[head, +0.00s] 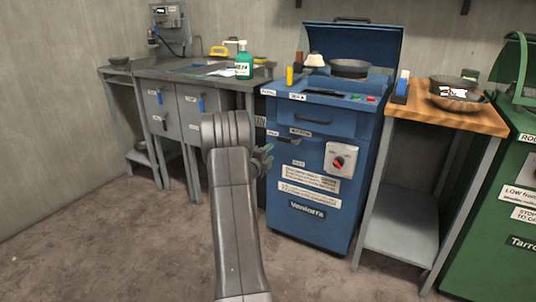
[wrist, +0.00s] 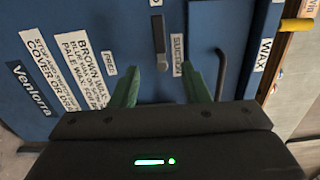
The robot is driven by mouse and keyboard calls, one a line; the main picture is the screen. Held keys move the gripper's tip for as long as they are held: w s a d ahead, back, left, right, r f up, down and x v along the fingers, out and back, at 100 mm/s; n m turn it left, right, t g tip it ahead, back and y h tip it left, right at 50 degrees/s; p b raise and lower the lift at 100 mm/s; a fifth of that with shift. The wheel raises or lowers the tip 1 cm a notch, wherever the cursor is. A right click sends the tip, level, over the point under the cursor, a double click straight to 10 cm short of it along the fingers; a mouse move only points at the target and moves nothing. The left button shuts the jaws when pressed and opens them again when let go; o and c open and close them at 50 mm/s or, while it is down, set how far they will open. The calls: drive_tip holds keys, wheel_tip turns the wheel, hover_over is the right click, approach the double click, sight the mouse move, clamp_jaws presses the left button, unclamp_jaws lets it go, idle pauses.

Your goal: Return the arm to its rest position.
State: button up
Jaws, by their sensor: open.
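My arm rises in the middle of the head view, bent at its top joint. My gripper (head: 264,158) shows partly behind the arm, in front of the blue machine (head: 318,215). In the wrist view my gripper (wrist: 167,84) has two green fingers spread apart with nothing between them. The blue front panel (wrist: 115,45) lies beyond the fingers, with a black latch or lever and a SUCTION label between them. I cannot tell how near the fingertips are to the panel.
A grey bench (head: 182,80) with a green bottle (head: 244,62) stands to the left. A wooden-topped table (head: 450,112) with a bowl (head: 457,97) stands right of the blue machine. A green machine (head: 505,215) is at the far right. Floor is clear at left.

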drive_tip(key=shift+s+a, duration=0.25)
drive_tip(key=shift+s, duration=0.1)
drive_tip(key=b+x, duration=0.2)
drive_tip(key=x, duration=1.2)
drive_tip(key=shift+s, duration=0.1)
drive_tip(key=shift+s+a, duration=0.35)
drive_tip(key=shift+s, duration=0.05)
drive_tip(key=p, duration=0.2)
approach(285, 140)
drive_tip(key=b+x, duration=0.2)
drive_tip(key=x, duration=0.7)
drive_tip(key=shift+w, duration=0.15)
drive_tip(key=shift+f+n+p, duration=0.35)
drive_tip(key=shift+f+n, duration=0.2)
drive_tip(key=shift+n, duration=0.65)
